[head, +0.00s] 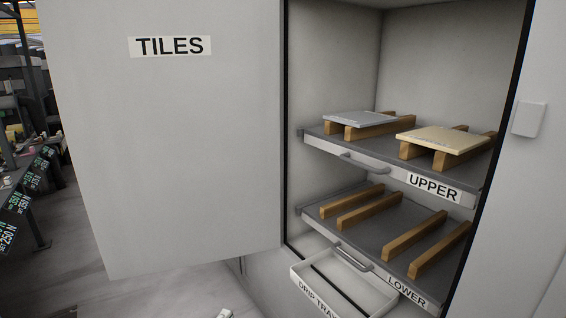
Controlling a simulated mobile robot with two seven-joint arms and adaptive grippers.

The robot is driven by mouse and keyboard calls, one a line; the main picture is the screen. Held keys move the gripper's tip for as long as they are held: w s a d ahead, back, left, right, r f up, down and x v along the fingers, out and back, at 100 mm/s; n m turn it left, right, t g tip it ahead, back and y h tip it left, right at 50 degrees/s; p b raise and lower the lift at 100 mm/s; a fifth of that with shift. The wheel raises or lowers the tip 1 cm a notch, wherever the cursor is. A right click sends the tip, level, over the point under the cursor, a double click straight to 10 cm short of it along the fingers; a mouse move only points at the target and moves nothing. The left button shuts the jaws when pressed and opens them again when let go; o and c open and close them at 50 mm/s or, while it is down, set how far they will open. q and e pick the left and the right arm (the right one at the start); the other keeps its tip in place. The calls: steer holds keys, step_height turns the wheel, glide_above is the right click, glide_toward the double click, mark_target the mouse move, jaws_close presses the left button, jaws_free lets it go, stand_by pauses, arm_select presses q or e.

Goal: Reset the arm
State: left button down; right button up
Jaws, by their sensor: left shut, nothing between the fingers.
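Only a small pale tip of my left gripper (225,313) shows, at the bottom edge of the head view, left of the drip tray and below the cabinet door. It is shut and empty, apart from everything else in view. The rest of that arm is out of the picture. My right gripper is not in view.
A cabinet door (180,150) marked TILES stands open. The upper shelf (375,160) bears a grey tile (360,118) and a cream tile (442,139) on wooden bars. The lower shelf (385,225) has bars without tiles. A drip tray (297,275) juts out below.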

arm_select(q)
steer(key=s+a+f+n+g+y+p, duration=0.2)
steer(key=s+f+n, duration=0.2)
steer(key=s, duration=0.5)
steer(key=s+a+f+n+g+y+p, duration=0.1)
steer(key=s+a+f+n+g+p, duration=0.1)
steer(key=s+n, duration=0.5)
steer(key=s+a+f+n+g+y+p, duration=0.2)
steer(key=s+f+n, duration=0.4)
steer(key=s, duration=0.6)
steer(key=shift+f+y+p, duration=0.3)
steer(key=shift+f+p, duration=0.05)
steer(key=shift+p, duration=0.5)
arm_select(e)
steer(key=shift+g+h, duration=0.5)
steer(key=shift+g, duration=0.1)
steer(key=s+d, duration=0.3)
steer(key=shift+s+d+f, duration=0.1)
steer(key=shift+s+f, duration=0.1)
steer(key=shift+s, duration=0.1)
